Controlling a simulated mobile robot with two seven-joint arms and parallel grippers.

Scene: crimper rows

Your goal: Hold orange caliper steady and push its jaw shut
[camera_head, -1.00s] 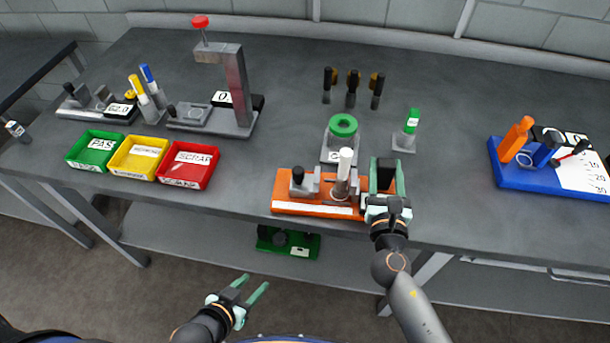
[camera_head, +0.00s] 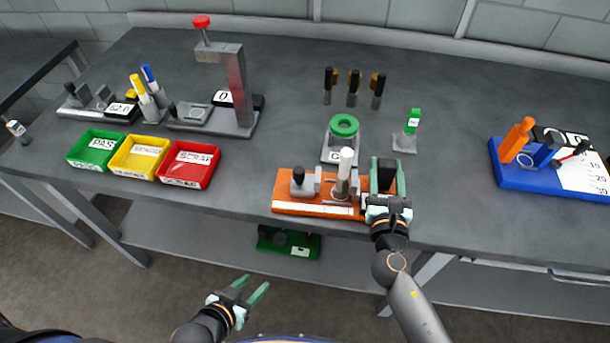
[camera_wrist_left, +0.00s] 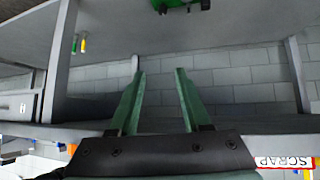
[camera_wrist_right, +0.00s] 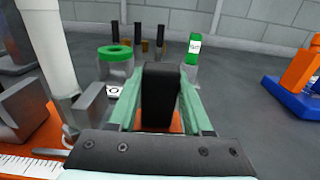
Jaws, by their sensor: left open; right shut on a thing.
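The orange caliper (camera_head: 291,207) lies at the front edge of the bench, with a white scale strip along its front. A grey jaw with a black knob (camera_head: 298,175) stands at its left, and a white-topped post (camera_head: 345,165) stands upright beside a grey block near its middle. My right gripper (camera_head: 387,178) is shut on the caliper's black block (camera_wrist_right: 160,95) at its right end. The block shows between the fingers in the right wrist view. My left gripper (camera_head: 250,290) is open and empty, low in front of the bench; it also shows in the left wrist view (camera_wrist_left: 158,95).
Green, yellow and red trays (camera_head: 190,166) stand at the left, with a tall clamp gauge (camera_head: 235,85) behind. A green ring gauge (camera_head: 343,126) and green-capped marker (camera_head: 412,122) stand behind the caliper. A blue gauge (camera_head: 530,175) is at right. A green device (camera_head: 290,241) lies on the lower shelf.

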